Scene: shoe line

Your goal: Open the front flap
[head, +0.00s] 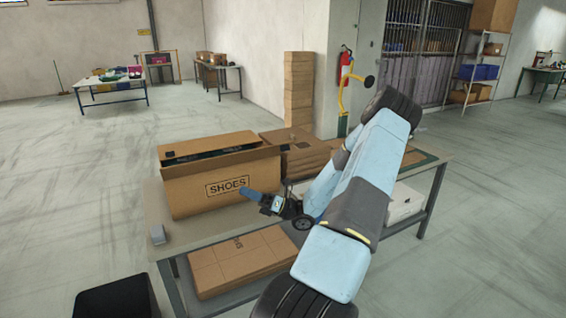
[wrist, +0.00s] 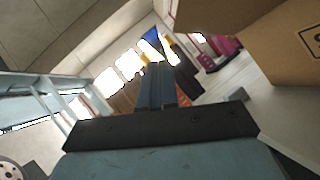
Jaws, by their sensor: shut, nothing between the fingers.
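The cardboard shoe box (head: 195,195), marked SHOES, stands on the table in the head view. Its top shows a dark gap behind the front edge. A brown strip along the front top edge looks like the front flap (head: 220,163); its exact angle is hard to tell. My gripper (head: 250,194) is in front of the box's right part, just below the printed word, fingers pointing left. It is shut and empty; contact with the box cannot be told. In the wrist view the closed fingers (wrist: 158,85) are apart from the box (wrist: 280,60) at the upper right.
Brown cartons (head: 300,152) stand right of the box, and a white box (head: 402,203) is farther right. A small grey object (head: 157,234) lies at the table's front left corner. Flat cartons (head: 240,262) lie on the lower shelf.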

